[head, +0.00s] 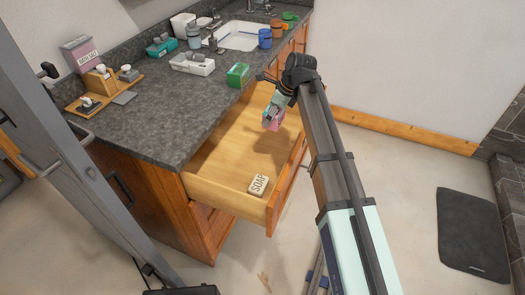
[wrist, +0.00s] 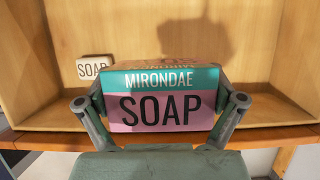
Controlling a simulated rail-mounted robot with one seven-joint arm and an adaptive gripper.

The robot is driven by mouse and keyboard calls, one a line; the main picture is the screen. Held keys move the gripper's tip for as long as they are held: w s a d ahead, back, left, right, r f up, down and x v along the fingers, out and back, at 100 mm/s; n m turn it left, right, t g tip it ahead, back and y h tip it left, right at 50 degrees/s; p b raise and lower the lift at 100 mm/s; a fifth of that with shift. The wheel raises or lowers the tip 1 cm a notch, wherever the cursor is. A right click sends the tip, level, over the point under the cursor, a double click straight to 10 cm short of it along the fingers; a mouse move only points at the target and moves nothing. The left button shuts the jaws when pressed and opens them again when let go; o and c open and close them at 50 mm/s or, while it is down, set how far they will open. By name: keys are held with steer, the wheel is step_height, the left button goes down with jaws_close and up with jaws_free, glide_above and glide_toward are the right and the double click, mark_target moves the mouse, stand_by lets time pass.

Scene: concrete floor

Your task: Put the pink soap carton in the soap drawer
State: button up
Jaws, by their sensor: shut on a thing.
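The pink soap carton (head: 267,124) hangs in my gripper (head: 274,113) over the far part of the open drawer in the head view. In the wrist view the carton (wrist: 160,112) is pink with a teal band and reads "MIRONDAE SOAP". My gripper's fingers (wrist: 160,95) are shut on its left and right ends. The soap drawer (head: 225,188) is pulled out of the wooden cabinet below the counter. A white "SOAP" tag (head: 258,185) is at its near front corner and also shows in the wrist view (wrist: 94,68). The drawer's interior otherwise looks empty.
The counter overhangs the drawer's left side. A green box (head: 238,75) stands at the counter edge near my arm. A white tray (head: 192,64), a pink bath salt box (head: 80,53) and a wooden caddy (head: 100,84) stand farther left. The sink (head: 238,36) is at the back.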

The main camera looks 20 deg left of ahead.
mark_target(267, 155)
step_height(267, 155, down, 18)
steer(key=shift+r+p, duration=0.2)
steer(key=shift+p, duration=0.15)
steer(key=shift+f, duration=0.15)
steer(key=o, duration=0.9)
steer(key=v, duration=1.2)
